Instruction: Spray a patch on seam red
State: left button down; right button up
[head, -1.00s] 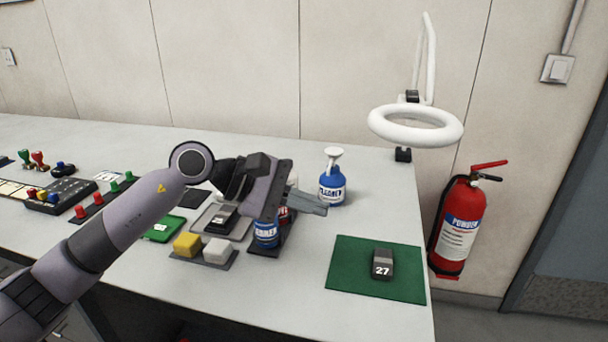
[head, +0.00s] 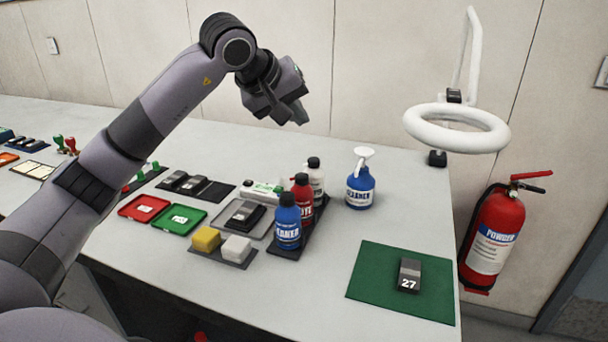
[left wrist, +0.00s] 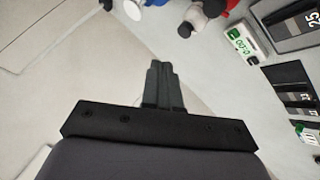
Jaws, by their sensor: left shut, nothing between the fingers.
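A red can (head: 302,192) with a dark cap stands upright in a dark rack (head: 310,228), between a blue can (head: 288,222) and a white can (head: 315,180). A dark grey block marked 27 (head: 410,272) lies on a green mat (head: 365,290) at the right; I cannot make out a seam on it. My left gripper (head: 300,115) is raised above the bench, up and left of the cans, shut and empty. Its closed fingers (left wrist: 163,84) also show in the left wrist view. My right gripper is not in view.
Yellow (head: 206,239) and white (head: 237,248) blocks, red (head: 144,203) and green (head: 180,215) trays lie left. A white ring lamp (head: 457,112) overhangs the right edge; a fire extinguisher (head: 495,240) is beyond.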

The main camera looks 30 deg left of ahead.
pick_arm(q)
jog(key=b, duration=0.7)
send_over(298, 177)
notch_tip(298, 177, down, 8)
jog(key=shift+r, duration=0.15)
jog(key=shift+f+b, duration=0.3)
jog(key=shift+f, duration=0.3)
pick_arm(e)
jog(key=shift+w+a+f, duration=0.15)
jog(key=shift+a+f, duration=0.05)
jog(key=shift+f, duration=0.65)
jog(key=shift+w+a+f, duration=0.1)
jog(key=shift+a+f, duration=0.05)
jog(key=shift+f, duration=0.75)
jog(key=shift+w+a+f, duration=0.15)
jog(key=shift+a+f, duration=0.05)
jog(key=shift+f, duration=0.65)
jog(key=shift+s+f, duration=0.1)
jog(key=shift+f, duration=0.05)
pick_arm(q)
jog(key=shift+f, duration=0.4)
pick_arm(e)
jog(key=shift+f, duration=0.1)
pick_arm(q)
jog(key=shift+f+b, duration=0.5)
jog(key=shift+f, duration=0.05)
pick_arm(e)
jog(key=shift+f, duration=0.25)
